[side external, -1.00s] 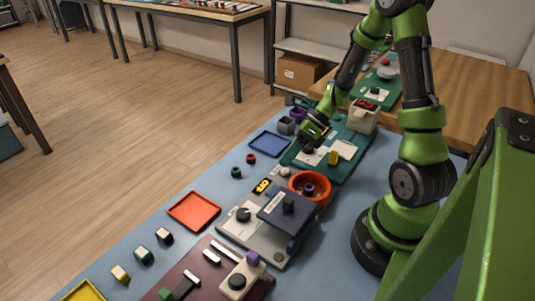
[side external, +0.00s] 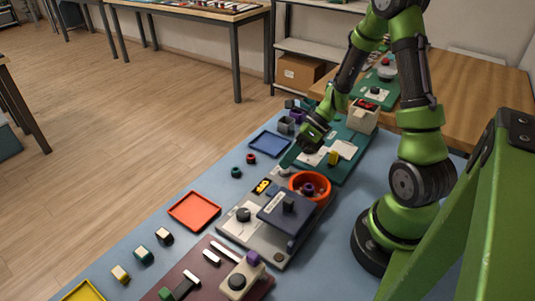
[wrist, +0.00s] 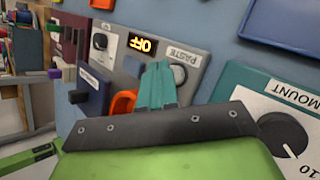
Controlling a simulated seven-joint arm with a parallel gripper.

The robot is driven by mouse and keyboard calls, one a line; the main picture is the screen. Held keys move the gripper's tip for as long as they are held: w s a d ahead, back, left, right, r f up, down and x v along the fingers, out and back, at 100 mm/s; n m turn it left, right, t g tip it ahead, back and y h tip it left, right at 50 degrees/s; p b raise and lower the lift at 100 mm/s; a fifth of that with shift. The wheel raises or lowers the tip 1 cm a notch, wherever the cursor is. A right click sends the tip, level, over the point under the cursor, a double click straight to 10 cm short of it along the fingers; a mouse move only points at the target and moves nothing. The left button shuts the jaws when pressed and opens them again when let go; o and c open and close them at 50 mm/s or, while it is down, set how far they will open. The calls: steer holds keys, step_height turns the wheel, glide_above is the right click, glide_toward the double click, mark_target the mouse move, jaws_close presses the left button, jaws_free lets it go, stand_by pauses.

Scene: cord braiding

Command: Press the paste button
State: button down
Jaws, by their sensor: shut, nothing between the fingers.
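In the side view the pale button (side external: 285,171) sits at the panel's far end, next to the orange bowl. My gripper (side external: 306,150) is above the neighbouring green board, a little beyond the button. In the wrist view my teal fingers (wrist: 158,75) are together with nothing between them. They appear just left of the button and partly overlap its surroundings; I see no contact.
The orange bowl (side external: 325,184) and a raised dark blue block (side external: 288,208) stand on the same panel. The green board (side external: 350,165) carries an AMOUNT dial (wrist: 284,134). A blue tray (side external: 269,144) lies to the left.

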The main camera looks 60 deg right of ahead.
mark_target(288, 169)
steer(key=shift+f, duration=0.5)
stand_by(0.7)
steer(key=shift+r, duration=0.95)
steer(key=shift+r, duration=2.5)
